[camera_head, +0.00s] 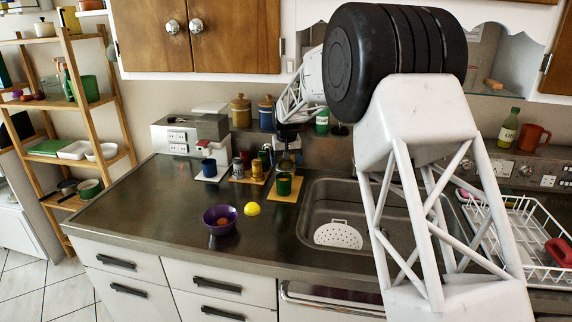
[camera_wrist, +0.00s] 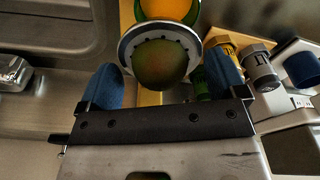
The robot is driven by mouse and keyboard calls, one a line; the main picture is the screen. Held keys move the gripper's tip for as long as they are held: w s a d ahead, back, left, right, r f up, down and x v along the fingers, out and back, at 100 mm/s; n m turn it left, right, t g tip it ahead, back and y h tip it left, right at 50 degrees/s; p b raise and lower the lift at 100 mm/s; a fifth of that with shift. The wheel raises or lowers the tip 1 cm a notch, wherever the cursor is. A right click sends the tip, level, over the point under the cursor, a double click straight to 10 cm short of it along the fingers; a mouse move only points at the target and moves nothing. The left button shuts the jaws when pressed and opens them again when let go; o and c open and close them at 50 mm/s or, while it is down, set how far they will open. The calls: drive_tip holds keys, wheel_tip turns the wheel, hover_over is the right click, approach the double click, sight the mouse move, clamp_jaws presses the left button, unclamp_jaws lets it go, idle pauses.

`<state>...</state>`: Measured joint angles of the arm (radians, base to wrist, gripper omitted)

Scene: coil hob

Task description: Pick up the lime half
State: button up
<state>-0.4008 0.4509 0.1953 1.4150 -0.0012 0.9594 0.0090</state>
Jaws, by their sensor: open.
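A dark olive-green dome, which looks like the lime half (camera_wrist: 160,64), sits inside a grey, toothed ring (camera_wrist: 127,47) like a juicer top. In the wrist view my gripper (camera_wrist: 165,78) is open, with its blue fingers to the left and right of the dome. I cannot tell how high the fingers are above it. The lime half cannot be made out there.
The green cup holds something orange (camera_wrist: 170,9). Small tins (camera_head: 238,168) and a blue cup (camera_head: 208,168) stand to the left. The sink (camera_head: 340,205) lies right.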

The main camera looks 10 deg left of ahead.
drive_tip(key=shift+c, duration=0.3)
drive_tip(key=c, duration=1)
drive_tip(key=shift+c, duration=0.2)
drive_tip(key=shift+r, duration=1.75)
drive_tip(key=s+d, duration=0.3)
drive_tip(key=s, duration=0.4)
drive_tip(key=s+d+r, duration=0.1)
drive_tip(key=s+d, duration=0.2)
drive_tip(key=s, duration=0.4)
drive_tip(key=shift+s+r, duration=0.25)
drive_tip(key=shift+s, duration=0.15)
drive_tip(key=s+a, duration=0.5)
drive_tip(key=a, duration=0.5)
drive_tip(key=s+a, duration=0.6)
drive_tip(key=a, duration=0.3)
drive_tip(key=shift+s+a+r, duration=0.15)
drive_tip(key=shift+a+r, duration=0.1)
drive_tip(key=shift+a, duration=0.15)
